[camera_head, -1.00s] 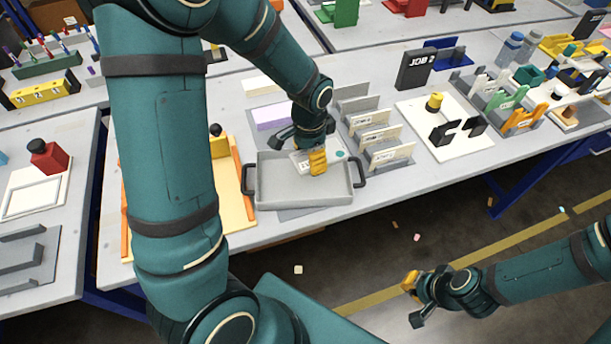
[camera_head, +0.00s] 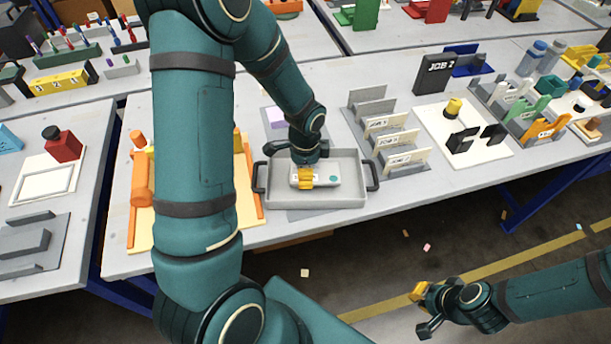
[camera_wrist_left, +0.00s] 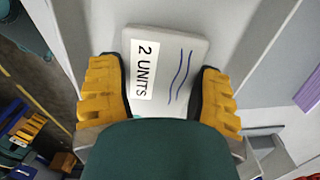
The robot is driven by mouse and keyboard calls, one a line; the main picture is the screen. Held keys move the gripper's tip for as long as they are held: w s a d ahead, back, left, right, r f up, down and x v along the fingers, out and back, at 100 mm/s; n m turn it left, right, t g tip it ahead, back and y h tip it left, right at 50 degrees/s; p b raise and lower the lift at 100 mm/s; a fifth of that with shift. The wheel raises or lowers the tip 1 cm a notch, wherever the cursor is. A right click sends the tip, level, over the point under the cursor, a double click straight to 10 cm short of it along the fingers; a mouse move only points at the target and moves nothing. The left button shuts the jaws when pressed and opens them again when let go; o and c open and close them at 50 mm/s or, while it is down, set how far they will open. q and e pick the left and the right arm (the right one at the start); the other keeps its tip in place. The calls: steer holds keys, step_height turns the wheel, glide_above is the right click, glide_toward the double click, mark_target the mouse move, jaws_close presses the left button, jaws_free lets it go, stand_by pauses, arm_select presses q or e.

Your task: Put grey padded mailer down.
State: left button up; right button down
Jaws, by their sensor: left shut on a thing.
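The grey padded mailer (camera_head: 325,172) is a pale flat packet with a teal dot. In the left wrist view the mailer (camera_wrist_left: 187,48) shows a "2 UNITS" label and wavy purple lines. My left gripper (camera_head: 306,178) points down over the grey tray (camera_head: 318,202) and is shut on the mailer, with a yellow finger (camera_wrist_left: 216,98) along one side. The mailer lies roughly parallel to the tray's long side, inside its outline. I cannot tell whether it touches the tray floor. My right gripper (camera_head: 421,310) is open and empty, off the table's front edge.
A rack with several upright cards (camera_head: 400,142) stands just right of the tray. An orange-edged cream board (camera_head: 245,200) is close on the left. A black "JOB 2" sign (camera_head: 435,74) stands farther back.

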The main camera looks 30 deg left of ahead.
arm_select(q)
step_height(320, 180, down, 2)
steer(key=shift+w, duration=0.1)
steer(key=shift+f+b, duration=0.2)
steer(key=shift+b, duration=0.1)
steer(key=o, duration=1)
steer(key=shift+r, duration=0.1)
